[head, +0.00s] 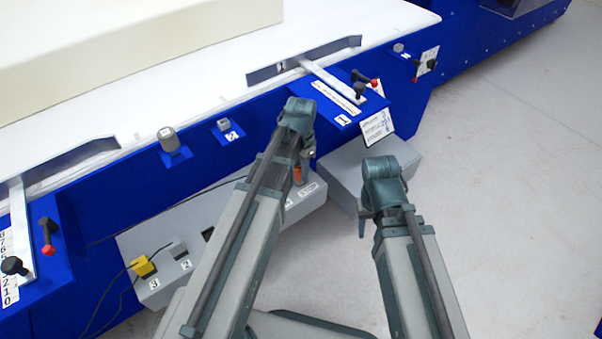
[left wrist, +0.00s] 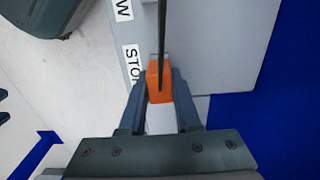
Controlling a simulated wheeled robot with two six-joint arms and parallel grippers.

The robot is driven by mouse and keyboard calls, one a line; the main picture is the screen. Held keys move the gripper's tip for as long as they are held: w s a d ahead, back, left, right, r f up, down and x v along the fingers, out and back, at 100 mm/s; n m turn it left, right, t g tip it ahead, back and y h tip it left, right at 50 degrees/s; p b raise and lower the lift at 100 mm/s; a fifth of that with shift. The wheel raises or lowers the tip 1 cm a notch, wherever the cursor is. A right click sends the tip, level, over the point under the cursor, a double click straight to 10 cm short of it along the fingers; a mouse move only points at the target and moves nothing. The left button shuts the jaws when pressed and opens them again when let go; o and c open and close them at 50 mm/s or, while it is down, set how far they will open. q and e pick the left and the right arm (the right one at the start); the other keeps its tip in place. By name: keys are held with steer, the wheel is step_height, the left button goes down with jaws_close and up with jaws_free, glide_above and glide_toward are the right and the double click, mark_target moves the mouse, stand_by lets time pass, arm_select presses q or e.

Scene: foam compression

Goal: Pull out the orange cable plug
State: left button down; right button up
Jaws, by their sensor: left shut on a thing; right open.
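The orange cable plug (head: 298,175) shows in the head view beside my left gripper, at the grey socket box (head: 187,219). In the left wrist view the plug (left wrist: 158,88) sits between both fingers of my left gripper (left wrist: 160,98), which is shut on it. A dark cable (left wrist: 162,25) runs from the plug toward the top of that view. My left arm hides part of the plug and box in the head view, and I cannot tell whether the plug is seated. My right gripper (head: 366,216) is open, to the right and apart from the plug.
A yellow plug (head: 143,266) with a black cable is at the left end of the box, by label 3. A "STOP" label (left wrist: 133,63) lies near the orange plug. The blue machine frame (head: 110,205) rises behind. Grey floor (head: 510,190) is open at right.

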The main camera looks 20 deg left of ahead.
mark_target(300, 168)
arm_select(q)
steer(key=shift+r+p, duration=2.85)
steer(key=shift+r, duration=0.15)
steer(key=shift+s+f, duration=0.1)
